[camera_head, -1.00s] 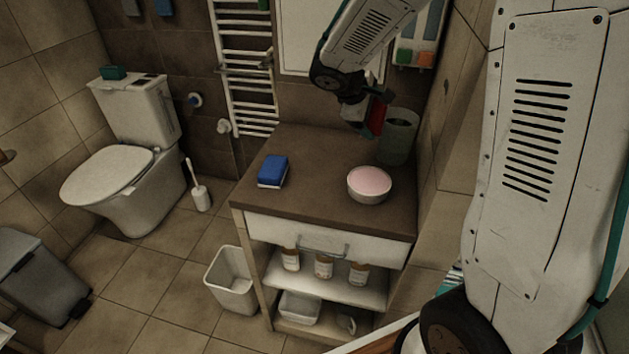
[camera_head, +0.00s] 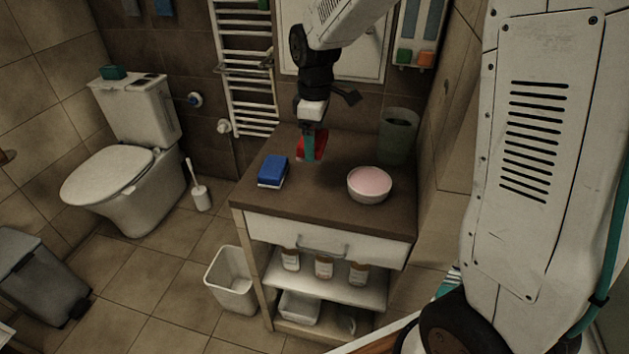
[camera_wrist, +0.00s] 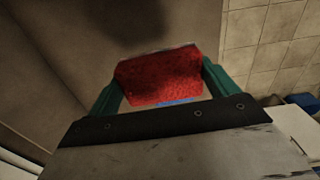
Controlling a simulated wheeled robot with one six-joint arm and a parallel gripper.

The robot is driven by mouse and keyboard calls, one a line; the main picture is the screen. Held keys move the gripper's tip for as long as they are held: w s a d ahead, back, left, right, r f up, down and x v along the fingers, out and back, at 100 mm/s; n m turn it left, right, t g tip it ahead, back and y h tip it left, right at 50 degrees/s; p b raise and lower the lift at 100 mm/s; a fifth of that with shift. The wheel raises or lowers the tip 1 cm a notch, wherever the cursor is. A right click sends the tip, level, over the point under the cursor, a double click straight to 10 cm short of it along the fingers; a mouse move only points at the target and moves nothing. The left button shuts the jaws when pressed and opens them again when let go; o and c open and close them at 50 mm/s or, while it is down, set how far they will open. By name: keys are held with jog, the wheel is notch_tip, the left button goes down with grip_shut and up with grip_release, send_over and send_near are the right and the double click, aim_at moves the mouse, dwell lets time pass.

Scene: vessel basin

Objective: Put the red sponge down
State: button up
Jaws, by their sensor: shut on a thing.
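The red sponge (camera_head: 319,146) is between the green fingers of my gripper (camera_head: 309,148), over the back of the brown cabinet top (camera_head: 312,195). In the wrist view the red sponge (camera_wrist: 158,80) fills the gap between both fingertips of my gripper (camera_wrist: 160,84). My gripper is shut on it. In the head view a finger partly hides the sponge. The sponge is at or just above the cabinet top; I cannot tell whether it touches.
A blue sponge (camera_head: 273,171) lies at the left of the top. A bowl with pink contents (camera_head: 369,185) stands at the right front, and a grey-green cup (camera_head: 398,137) at the back right. A towel radiator (camera_head: 243,70) hangs on the wall behind.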

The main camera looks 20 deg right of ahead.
aim_at(316, 137)
notch_tip(316, 137, down, 10)
jog(key=shift+r, duration=0.15)
jog(key=o, duration=0.7)
jog(key=r, duration=0.6)
jog(key=shift+w+d+r, duration=0.1)
jog(key=shift+d+r, duration=0.1)
jog(key=shift+r, duration=0.7)
jog(key=s+d+r+m, duration=0.2)
jog(key=s+r+m, duration=0.3)
jog(key=s+r, duration=0.65)
jog(key=shift+s+d+r+m+t, duration=0.15)
jog(key=shift+s+m, duration=0.9)
jog(key=shift+s, duration=2.1)
jog(key=shift+s+d+r+m+t, duration=0.2)
jog(key=shift+s+m, duration=0.8)
jog(key=shift+s, duration=2.15)
jog(key=shift+s+a+r+m+t, duration=0.2)
jog(key=shift+s+m, duration=0.85)
jog(key=shift+s, duration=2.1)
